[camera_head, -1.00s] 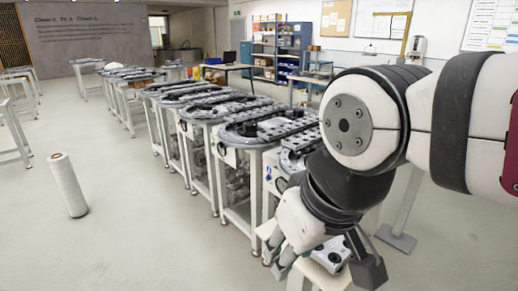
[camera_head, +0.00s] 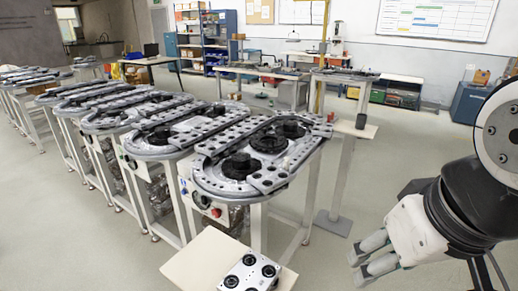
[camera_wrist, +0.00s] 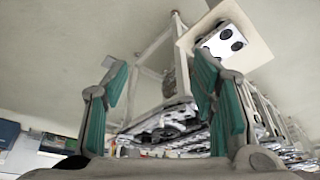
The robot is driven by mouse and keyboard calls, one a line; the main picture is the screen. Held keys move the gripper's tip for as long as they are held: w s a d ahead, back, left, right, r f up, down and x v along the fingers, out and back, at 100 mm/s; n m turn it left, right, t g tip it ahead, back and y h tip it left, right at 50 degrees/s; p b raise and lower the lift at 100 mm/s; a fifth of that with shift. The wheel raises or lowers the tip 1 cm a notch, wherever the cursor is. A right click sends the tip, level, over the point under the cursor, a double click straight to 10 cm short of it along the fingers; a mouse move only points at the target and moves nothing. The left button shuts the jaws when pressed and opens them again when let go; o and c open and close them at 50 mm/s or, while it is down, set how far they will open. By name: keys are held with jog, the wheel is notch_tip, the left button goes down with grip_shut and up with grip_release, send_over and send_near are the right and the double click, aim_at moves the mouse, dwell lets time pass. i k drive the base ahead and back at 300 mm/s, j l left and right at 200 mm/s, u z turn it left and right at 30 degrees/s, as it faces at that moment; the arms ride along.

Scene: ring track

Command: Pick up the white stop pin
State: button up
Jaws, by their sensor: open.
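I cannot make out a white stop pin in either view. My gripper (camera_head: 358,268) is at the lower right of the head view, open and empty, over bare floor. In the wrist view my gripper (camera_wrist: 160,88) shows two green-padded fingers spread wide with nothing between them. The nearest ring track (camera_head: 222,182) stands left of the gripper, with black round hubs and grey rails on top. The track's table also shows upside down between the fingers in the wrist view.
A small pale stand (camera_head: 192,262) at the bottom carries a white block with black round parts (camera_head: 250,275). More ring tracks (camera_head: 85,100) run back to the left. Floor is clear between track and gripper.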

aim_at(287, 160)
jog(key=u, duration=0.35)
jog(key=i+l+u, duration=0.2)
jog(key=l+u, duration=0.15)
jog(key=u, duration=0.15)
jog(key=i+l+u, duration=0.15)
jog(key=l+u, duration=0.35)
jog(key=i+l+u, duration=0.15)
jog(key=l, duration=0.9)
jog(key=l+u, duration=0.15)
jog(key=l, duration=0.85)
jog(key=i+l, duration=0.05)
